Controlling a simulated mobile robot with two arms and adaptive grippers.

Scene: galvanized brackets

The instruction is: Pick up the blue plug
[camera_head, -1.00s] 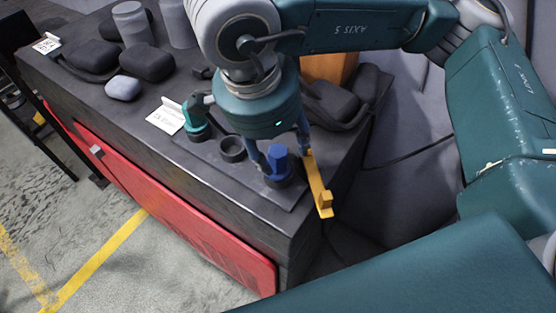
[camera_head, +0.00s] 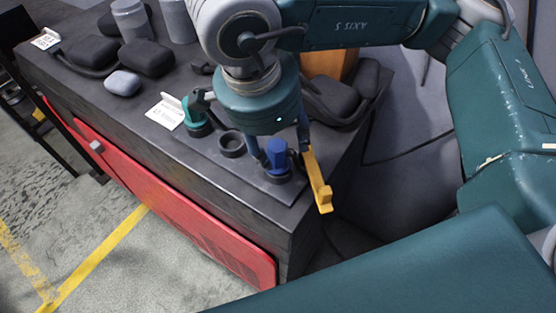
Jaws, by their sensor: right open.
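The blue plug (camera_head: 277,156) stands upright in a dark round ring (camera_head: 278,176) near the front right corner of the dark worktop. My right gripper (camera_head: 281,151) points down over it from above. Its jaws are open, with one finger left of the plug and the other at its right, behind it. I cannot tell whether either finger touches the plug. The gripper body hides part of the worktop behind. My left gripper is not in view.
A yellow bracket-like piece (camera_head: 318,183) juts past the worktop's right edge, close to the right finger. An empty dark ring (camera_head: 232,144) and a teal plug (camera_head: 196,118) stand to the left.

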